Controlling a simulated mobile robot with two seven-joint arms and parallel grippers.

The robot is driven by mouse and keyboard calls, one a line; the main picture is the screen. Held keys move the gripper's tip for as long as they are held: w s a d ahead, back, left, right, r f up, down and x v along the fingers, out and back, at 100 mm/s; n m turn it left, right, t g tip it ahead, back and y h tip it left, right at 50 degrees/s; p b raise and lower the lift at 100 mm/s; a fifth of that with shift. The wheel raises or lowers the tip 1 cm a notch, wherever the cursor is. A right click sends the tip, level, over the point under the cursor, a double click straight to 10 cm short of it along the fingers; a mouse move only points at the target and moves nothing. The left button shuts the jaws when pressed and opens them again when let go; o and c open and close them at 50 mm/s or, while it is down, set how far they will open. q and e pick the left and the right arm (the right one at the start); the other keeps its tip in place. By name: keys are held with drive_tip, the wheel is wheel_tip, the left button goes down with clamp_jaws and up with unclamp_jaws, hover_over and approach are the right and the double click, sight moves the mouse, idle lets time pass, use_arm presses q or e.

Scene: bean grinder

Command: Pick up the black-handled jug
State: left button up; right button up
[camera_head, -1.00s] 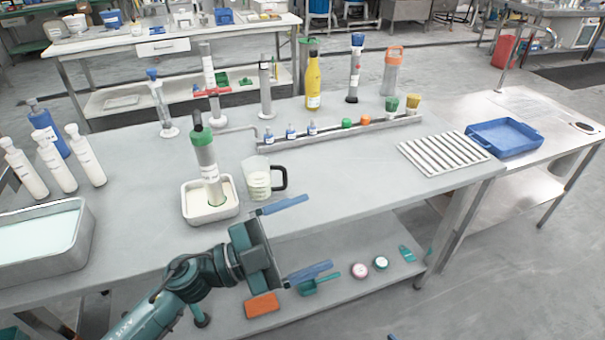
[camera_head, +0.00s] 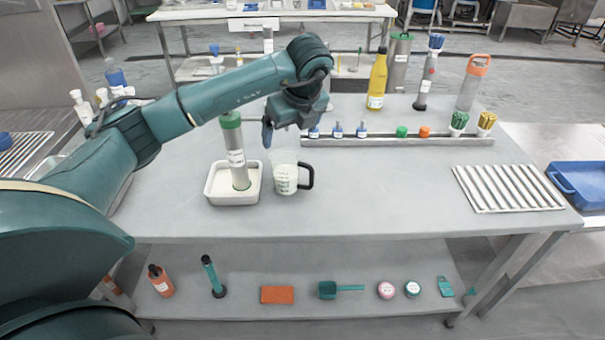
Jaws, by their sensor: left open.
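The jug is a clear measuring cup (camera_head: 284,182) with pale contents and a black handle on its right side. It stands upright on the grey table, just right of a white tray. My left gripper (camera_head: 284,138) is above and slightly behind the jug in the picture, apart from it. It is open and empty. One blue finger shows pointing down; the other finger is mostly hidden by the gripper body. My right gripper is not in view.
The white tray (camera_head: 215,188) holds a green-topped cylinder (camera_head: 236,158) close left of the jug. A metal rack (camera_head: 380,141) with small bottles and caps runs behind. A striped drying tray (camera_head: 508,188) lies right. Table front and right of the jug is clear.

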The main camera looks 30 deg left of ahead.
use_arm(q)
approach(286, 158)
drive_tip(key=s, duration=0.3)
drive_tip(key=shift+w+d+p+x, duration=0.1)
drive_tip(key=shift+d+p+x, duration=0.2)
drive_tip(key=shift+x, duration=0.8)
drive_tip(key=shift+w+d+p+x, duration=0.1)
drive_tip(key=shift+p+x, duration=0.35)
drive_tip(key=shift+x, duration=0.65)
drive_tip(key=shift+w+d+p+x, duration=0.15)
drive_tip(key=shift+p+x, duration=0.2)
drive_tip(key=shift+x, duration=0.8)
drive_tip(key=shift+f, duration=0.1)
drive_tip(key=shift+c, duration=0.3)
drive_tip(key=c, duration=1.4)
drive_tip(key=shift+o, duration=0.2)
drive_tip(key=shift+a, duration=0.1)
